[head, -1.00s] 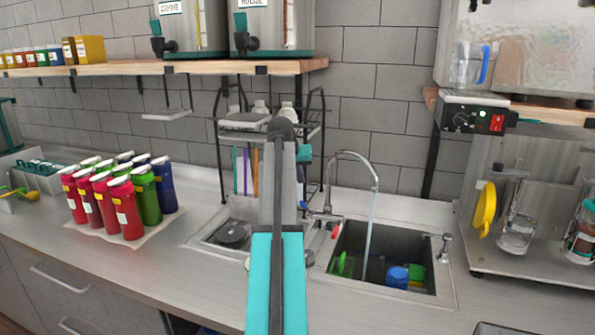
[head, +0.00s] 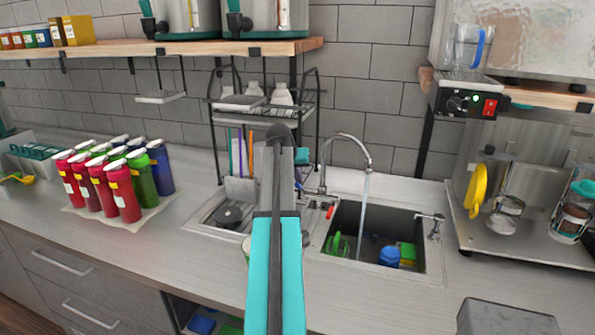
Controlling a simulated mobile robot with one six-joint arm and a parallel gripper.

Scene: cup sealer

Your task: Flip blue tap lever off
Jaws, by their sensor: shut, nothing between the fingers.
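The silver sink tap (head: 346,137) arches over the sink, and a stream of water (head: 364,205) runs from its spout. A red tap lever (head: 329,212) shows at the right of the tap's base. I cannot make out the blue tap lever; the area left of the tap base is largely covered by my arm. My gripper (head: 301,180) is mostly hidden behind my grey and turquoise arm. Only small parts show, just left of the tap's base. It is shut and holds nothing. Whether it touches the lever cannot be told.
The sink basin (head: 428,274) holds a blue cup (head: 389,257) and green items. A wire rack (head: 311,120) stands behind my arm. Red, green and blue bottles (head: 122,196) crowd the counter at left. A shelf (head: 120,55) hangs above. The front-left counter is clear.

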